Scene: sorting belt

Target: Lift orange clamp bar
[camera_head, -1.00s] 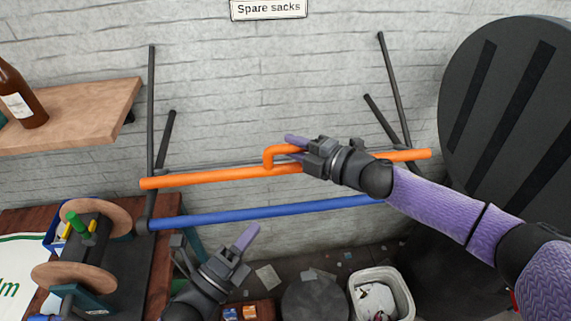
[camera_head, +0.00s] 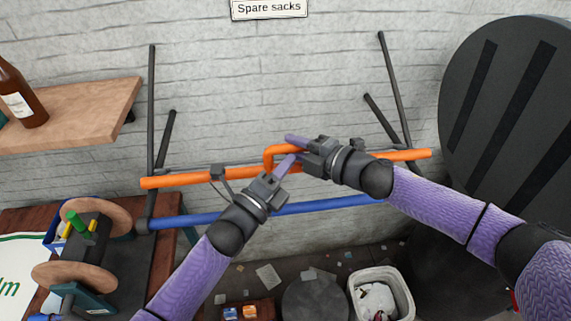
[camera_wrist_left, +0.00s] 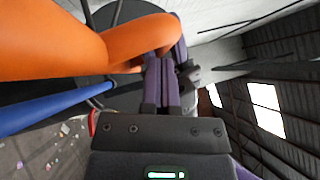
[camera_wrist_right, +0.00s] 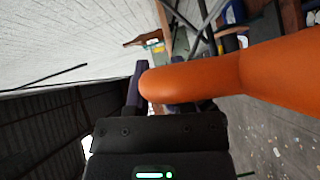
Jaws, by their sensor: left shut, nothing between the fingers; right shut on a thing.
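The orange clamp bar (camera_head: 190,180) spans the frame between the dark posts, with a raised handle loop (camera_head: 268,153) near its middle. My right gripper (camera_head: 300,146) is shut on the bar's handle; in the right wrist view the orange handle (camera_wrist_right: 195,80) lies at its fingers. My left gripper (camera_head: 285,165) is just below and left of the right one, close to the handle. Its fingers are shut together and empty in the left wrist view (camera_wrist_left: 160,85), beside the large orange bar (camera_wrist_left: 50,45). Whether the left fingertips touch the handle is unclear.
A blue bar (camera_head: 320,205) runs below the orange one. A large dark disc (camera_head: 510,110) stands at right, a wooden shelf (camera_head: 70,115) at left. A spool bench (camera_head: 125,270) is lower left, and a white bin (camera_head: 402,290) is on the floor.

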